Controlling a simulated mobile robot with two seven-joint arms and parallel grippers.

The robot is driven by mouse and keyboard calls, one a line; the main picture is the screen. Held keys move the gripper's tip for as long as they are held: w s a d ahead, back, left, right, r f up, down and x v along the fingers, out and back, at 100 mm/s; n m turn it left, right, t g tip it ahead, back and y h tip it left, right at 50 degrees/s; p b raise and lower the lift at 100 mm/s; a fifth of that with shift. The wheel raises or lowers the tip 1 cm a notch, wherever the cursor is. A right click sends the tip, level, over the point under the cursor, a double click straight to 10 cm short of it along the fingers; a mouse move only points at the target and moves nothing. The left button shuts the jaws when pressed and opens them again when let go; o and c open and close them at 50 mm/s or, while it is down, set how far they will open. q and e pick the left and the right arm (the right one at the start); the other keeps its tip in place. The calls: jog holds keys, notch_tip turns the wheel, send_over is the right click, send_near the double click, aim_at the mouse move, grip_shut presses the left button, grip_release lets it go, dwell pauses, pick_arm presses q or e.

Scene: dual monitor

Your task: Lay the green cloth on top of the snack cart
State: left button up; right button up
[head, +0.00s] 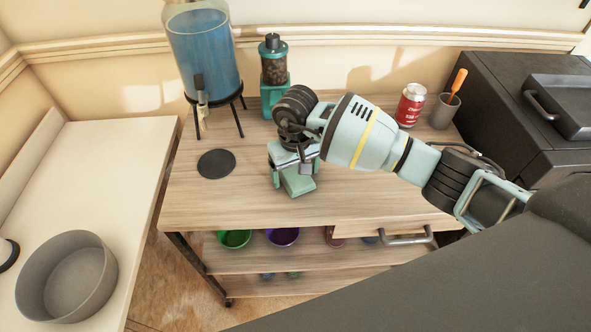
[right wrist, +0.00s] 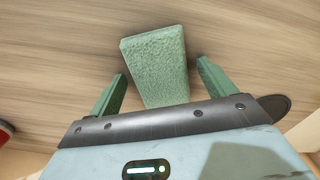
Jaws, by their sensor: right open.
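The green cloth (right wrist: 155,62) shows in the right wrist view as a pale green, rough-textured, folded block over the wooden top of the snack cart (head: 235,200). It lies between the two fingers of my right gripper (right wrist: 161,70), with a gap on each side. The gripper is open, points down at the cart's middle and is not closed on the cloth. In the head view the cloth (head: 298,186) shows just below the gripper, which partly hides it. It appears to rest flat on the cart top. My left gripper is not in view.
A blue drink dispenser (head: 203,60), a green-based jar (head: 273,65), a red can (head: 411,105) and a grey cup (head: 445,112) stand along the cart's back. A dark coaster (head: 216,163) lies left. Bowls (head: 235,238) sit on the shelf below. The front left top is clear.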

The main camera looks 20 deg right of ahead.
aim_at(295, 174)
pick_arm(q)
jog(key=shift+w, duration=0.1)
pick_arm(e)
jog(key=shift+r, duration=0.5)
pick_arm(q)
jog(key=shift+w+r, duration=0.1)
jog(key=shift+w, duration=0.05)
pick_arm(e)
notch_tip(295, 174, up, 11)
jog(key=shift+r, duration=0.2)
